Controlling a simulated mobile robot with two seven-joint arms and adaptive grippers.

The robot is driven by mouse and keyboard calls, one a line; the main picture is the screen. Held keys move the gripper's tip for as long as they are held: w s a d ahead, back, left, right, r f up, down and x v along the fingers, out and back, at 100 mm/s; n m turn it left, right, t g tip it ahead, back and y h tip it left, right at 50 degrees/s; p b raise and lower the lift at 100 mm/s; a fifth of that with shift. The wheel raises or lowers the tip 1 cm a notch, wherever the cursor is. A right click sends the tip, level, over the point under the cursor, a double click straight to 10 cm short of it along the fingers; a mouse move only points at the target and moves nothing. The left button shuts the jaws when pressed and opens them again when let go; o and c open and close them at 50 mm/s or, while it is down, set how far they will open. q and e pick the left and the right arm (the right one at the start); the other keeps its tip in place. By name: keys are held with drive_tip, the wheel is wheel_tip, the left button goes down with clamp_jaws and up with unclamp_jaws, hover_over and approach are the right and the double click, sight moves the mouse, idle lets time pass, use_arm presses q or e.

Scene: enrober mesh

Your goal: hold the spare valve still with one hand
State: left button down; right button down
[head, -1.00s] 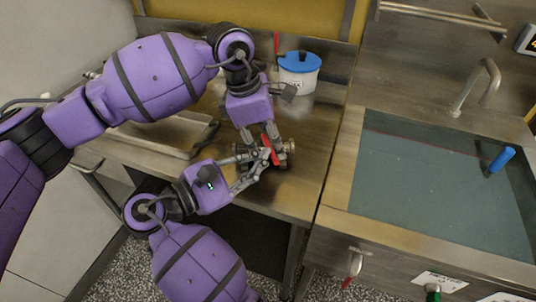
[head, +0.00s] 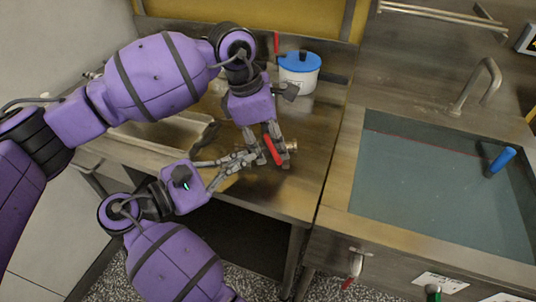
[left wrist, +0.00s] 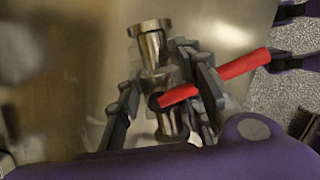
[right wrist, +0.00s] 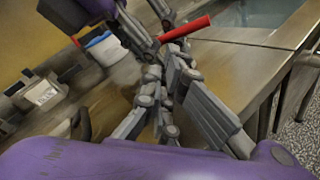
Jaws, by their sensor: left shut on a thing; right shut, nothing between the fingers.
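The spare valve, a small steel body with a red lever, is over the steel worktop; its steel end (head: 291,147) and lever (head: 273,150) show in the head view. My left gripper (head: 271,140) points down and is shut on the valve. In the left wrist view, the steel body (left wrist: 152,48) stands between the fingers, with the red lever (left wrist: 230,74) reaching right. My right gripper (head: 258,157) is shut and empty, just left of the valve. In the right wrist view, its fingers (right wrist: 160,75) partly hide the valve; the red lever (right wrist: 186,28) shows behind them.
A white tub with a blue lid (head: 299,70) stands at the back of the worktop (head: 310,150). A shallow tray (head: 160,138) lies to the left. A sink basin (head: 430,190) with a blue-handled tool (head: 502,159) is on the right. The worktop's front edge is close below the grippers.

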drive_tip(key=shift+a, duration=1.9)
use_arm(q)
drive_tip(key=c, duration=1.1)
unclamp_jaws()
use_arm(e)
drive_tip(key=shift+r, duration=0.1)
